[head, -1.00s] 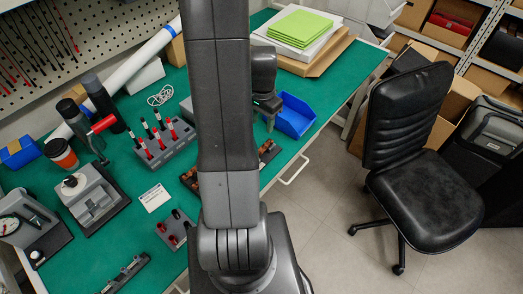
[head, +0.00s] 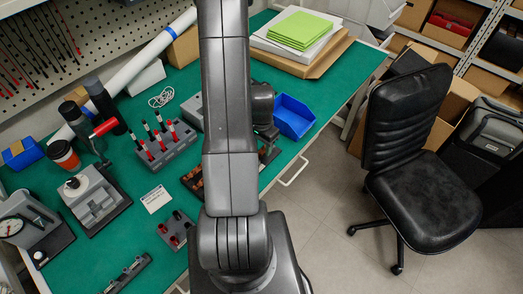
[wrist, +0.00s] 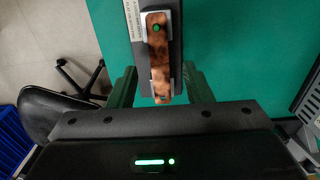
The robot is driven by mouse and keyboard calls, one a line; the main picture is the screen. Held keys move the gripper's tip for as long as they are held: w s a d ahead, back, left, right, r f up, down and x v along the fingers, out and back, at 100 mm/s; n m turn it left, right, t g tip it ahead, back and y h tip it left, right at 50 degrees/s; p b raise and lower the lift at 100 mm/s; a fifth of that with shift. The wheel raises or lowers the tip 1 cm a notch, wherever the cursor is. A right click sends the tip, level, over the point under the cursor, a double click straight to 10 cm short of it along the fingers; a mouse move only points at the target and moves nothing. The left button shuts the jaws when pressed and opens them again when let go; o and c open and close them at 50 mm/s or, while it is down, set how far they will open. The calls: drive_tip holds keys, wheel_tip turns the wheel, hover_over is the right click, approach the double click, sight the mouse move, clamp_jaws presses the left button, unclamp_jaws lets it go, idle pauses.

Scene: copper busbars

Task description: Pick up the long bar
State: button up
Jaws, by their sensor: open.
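In the wrist view a flat copper bar (wrist: 159,62) with a green dot near its upper end lies lengthwise on a narrow dark holder with a white label strip beside it. My gripper (wrist: 159,72) is open and empty, its two fingers on the left and right of the bar's lower part, apart from it. In the head view some copper pieces (head: 194,178) show on a dark rack left of my arm; the arm hides the rest of them. My fingers are hidden in the head view. I cannot tell the bar's full length there.
The green bench (head: 130,225) holds a block of red and black tools (head: 165,147), a clamp fixture (head: 93,200), a dial gauge (head: 25,225) and a blue bin (head: 294,118). A black chair (head: 420,170) stands right of the bench. Green surface beside the holder is clear.

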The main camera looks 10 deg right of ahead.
drive_tip(key=shift+f, duration=0.9)
drive_tip(key=shift+c, duration=0.4)
clamp_jaws()
drive_tip(key=shift+r, duration=0.15)
